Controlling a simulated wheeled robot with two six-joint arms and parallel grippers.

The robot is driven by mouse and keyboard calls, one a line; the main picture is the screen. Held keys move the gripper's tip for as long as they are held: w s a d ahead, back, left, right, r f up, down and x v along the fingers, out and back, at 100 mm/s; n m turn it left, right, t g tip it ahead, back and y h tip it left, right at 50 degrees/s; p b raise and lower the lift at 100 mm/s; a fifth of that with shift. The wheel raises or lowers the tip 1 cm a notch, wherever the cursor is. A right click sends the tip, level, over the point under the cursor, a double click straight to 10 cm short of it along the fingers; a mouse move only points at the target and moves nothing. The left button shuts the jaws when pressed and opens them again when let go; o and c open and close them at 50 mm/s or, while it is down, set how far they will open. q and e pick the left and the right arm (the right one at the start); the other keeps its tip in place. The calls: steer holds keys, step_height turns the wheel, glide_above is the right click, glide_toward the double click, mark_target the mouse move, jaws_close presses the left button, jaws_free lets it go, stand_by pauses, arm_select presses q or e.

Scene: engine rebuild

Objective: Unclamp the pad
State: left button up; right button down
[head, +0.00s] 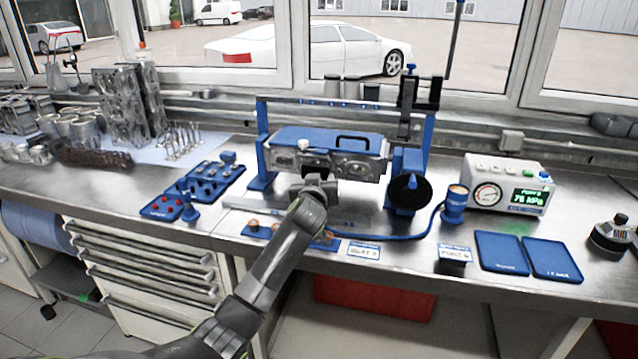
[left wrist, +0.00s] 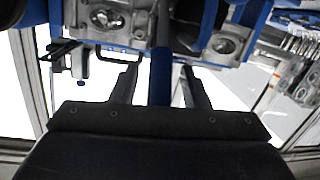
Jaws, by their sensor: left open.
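A blue pad (head: 320,136) lies flat along the top of a grey metal cylinder head (head: 355,166), which sits in a blue bench fixture (head: 262,150). A black handle (head: 357,138) and a pale knob (head: 303,146) show at the pad. My left gripper (head: 314,182) is in front of the cylinder head and hides part of it. In the left wrist view, its fingers (left wrist: 158,68) are apart, with a blue bar (left wrist: 160,85) showing between them. I cannot tell whether they touch it. My right gripper is in neither view.
A round black wheel (head: 409,190) stands right of the fixture. A gauge box (head: 507,185) and two blue trays (head: 502,252) are farther right. Blue parts trays (head: 204,182) and metal engine parts (head: 130,100) lie left. Windows close the back.

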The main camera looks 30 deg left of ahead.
arm_select(q)
steer(key=b+v, duration=0.2)
steer(key=v, duration=1.5)
steer(key=shift+s+d, duration=0.15)
steer(key=shift+r, duration=0.1)
